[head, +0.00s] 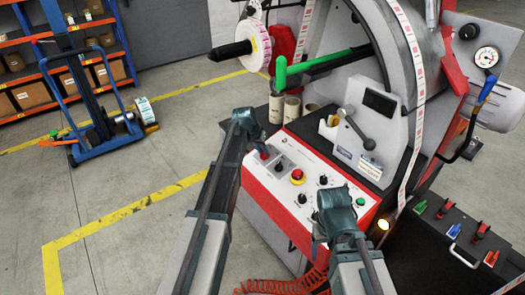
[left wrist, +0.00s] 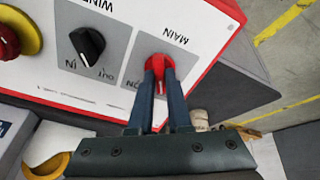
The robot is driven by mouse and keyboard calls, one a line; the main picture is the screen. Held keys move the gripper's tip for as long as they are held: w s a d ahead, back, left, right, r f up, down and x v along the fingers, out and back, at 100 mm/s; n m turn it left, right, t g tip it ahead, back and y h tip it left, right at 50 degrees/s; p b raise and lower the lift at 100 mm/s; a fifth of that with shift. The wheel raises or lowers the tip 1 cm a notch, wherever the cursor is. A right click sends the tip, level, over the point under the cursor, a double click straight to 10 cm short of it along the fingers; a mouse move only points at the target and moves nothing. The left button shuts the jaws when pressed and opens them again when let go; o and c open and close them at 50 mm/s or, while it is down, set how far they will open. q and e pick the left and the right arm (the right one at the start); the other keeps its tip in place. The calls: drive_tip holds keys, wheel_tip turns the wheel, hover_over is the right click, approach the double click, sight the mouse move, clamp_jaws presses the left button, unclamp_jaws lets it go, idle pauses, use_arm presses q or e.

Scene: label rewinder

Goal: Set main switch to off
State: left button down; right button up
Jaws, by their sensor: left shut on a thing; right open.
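The main switch (left wrist: 160,66) is a red rotary knob on a grey plate, with "MAIN" printed upside down beside it in the left wrist view. My left gripper (left wrist: 162,78) is shut on this knob, one finger on each side. An upside-down "ON" label shows partly beside the fingers; any other label there is hidden. In the head view my left gripper (head: 258,143) reaches the panel's upper left corner, where the red knob (head: 264,154) is partly covered. My right gripper (head: 335,205) is open near the panel's right end and holds nothing visible.
The control panel (head: 262,184) also carries a black wind switch (left wrist: 88,46), a red emergency stop (head: 297,176) on yellow, several black knobs and a green button (head: 361,201). Cardboard cores (head: 284,108) stand behind the panel. A black tool case (head: 432,250) is at right.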

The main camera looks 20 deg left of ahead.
idle(0.5)
use_arm(q)
drive_tip(key=c, duration=0.9)
unclamp_jaws()
drive_tip(key=shift+o, duration=0.2)
drive_tip(key=p+v, duration=1.2)
drive_tip(key=v, duration=0.2)
drive_tip(key=shift+p, duration=0.35)
drive_tip(key=shift+f, duration=0.1)
